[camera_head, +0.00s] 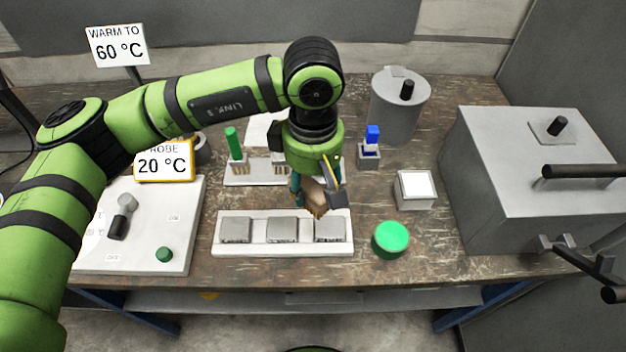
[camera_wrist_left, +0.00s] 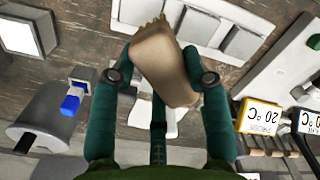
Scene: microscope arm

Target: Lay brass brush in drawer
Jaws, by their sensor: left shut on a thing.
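My left gripper (camera_head: 318,200) is shut on a tan, ragged-ended piece (camera_head: 314,196) that looks like the brass brush. It holds it over the back edge of the white tray with grey blocks. In the left wrist view the tan brush (camera_wrist_left: 163,62) sits tilted between the two dark green fingers of the left gripper (camera_wrist_left: 160,77). Fingers hide part of it in the head view. A panel (camera_head: 322,297) under the table's front edge may be the drawer front; I cannot tell whether it is open. My right gripper is not in view.
The white tray (camera_head: 283,248) with grey blocks lies below the gripper. A green disc (camera_head: 390,240) and a small white-topped box (camera_head: 416,189) stand to its right. A grey cabinet (camera_head: 520,185) fills the right side. A control panel (camera_head: 180,225) lies left.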

